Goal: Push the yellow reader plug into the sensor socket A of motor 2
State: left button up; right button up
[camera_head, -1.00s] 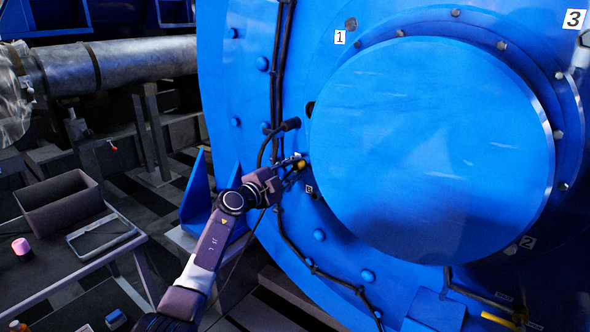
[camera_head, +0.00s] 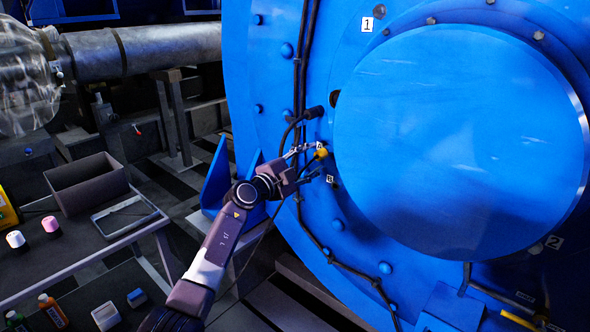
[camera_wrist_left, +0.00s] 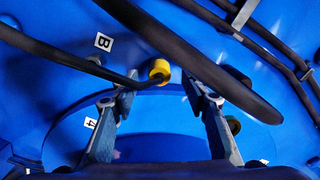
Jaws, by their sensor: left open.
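The yellow reader plug (camera_head: 321,154) is at the blue face of the motor (camera_head: 450,150), beside the label A (camera_head: 320,145). In the left wrist view the yellow plug (camera_wrist_left: 159,70) shows end-on with a dark cable running off to the left. I cannot tell how deep it sits, and the plug hides the socket behind it. My left gripper (camera_head: 312,166) is open around the plug's position, its fingers apart on either side. In the left wrist view the open fingers (camera_wrist_left: 161,88) show a gap to the plug. My right gripper is not in view.
The label B (camera_head: 330,179) is just below. A thick black cable (camera_wrist_left: 190,60) crosses close before the wrist camera. Cables (camera_head: 297,90) run down the motor face. A side table (camera_head: 85,235) with a bin (camera_head: 88,183) stands at left.

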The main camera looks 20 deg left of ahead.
pick_arm(q)
jog(key=v, duration=0.9)
jog(key=shift+s, duration=0.1)
